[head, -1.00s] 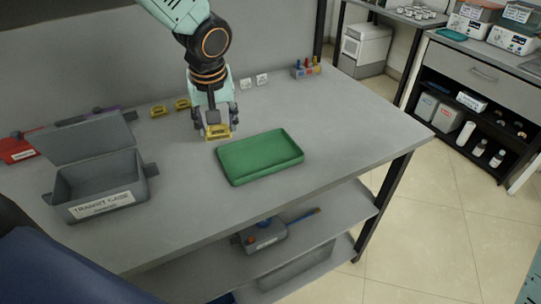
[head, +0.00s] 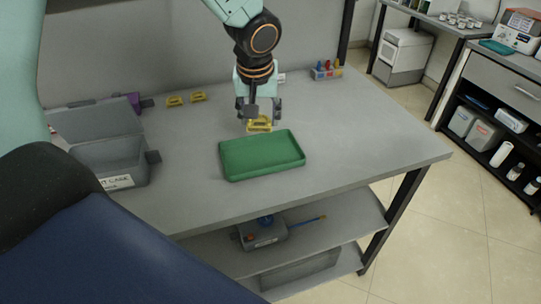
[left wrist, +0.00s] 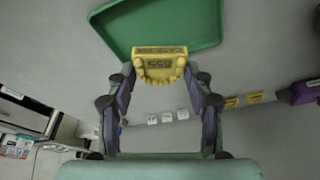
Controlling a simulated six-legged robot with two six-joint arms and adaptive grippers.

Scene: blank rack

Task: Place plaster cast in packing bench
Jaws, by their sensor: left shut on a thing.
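My left gripper (head: 259,112) is shut on a yellow plaster cast (head: 260,125), holding it just behind the back edge of a green tray (head: 240,172). In the left wrist view the gripper's fingers (left wrist: 160,80) pinch the cast (left wrist: 160,65) from both sides; it has a row of tooth shapes and a marked face. The green tray (left wrist: 120,32) lies beyond it and looks empty. The tray stands on the grey bench (head: 355,140). I cannot tell whether the cast touches the bench. My right gripper is not in view.
An open grey transit case (head: 125,182) stands at the left, partly hidden. Two yellow pieces (head: 174,101) (head: 198,97) and a purple item (head: 130,99) lie at the back. A small rack with coloured items (head: 327,70) stands at the back right. The bench right of the tray is clear.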

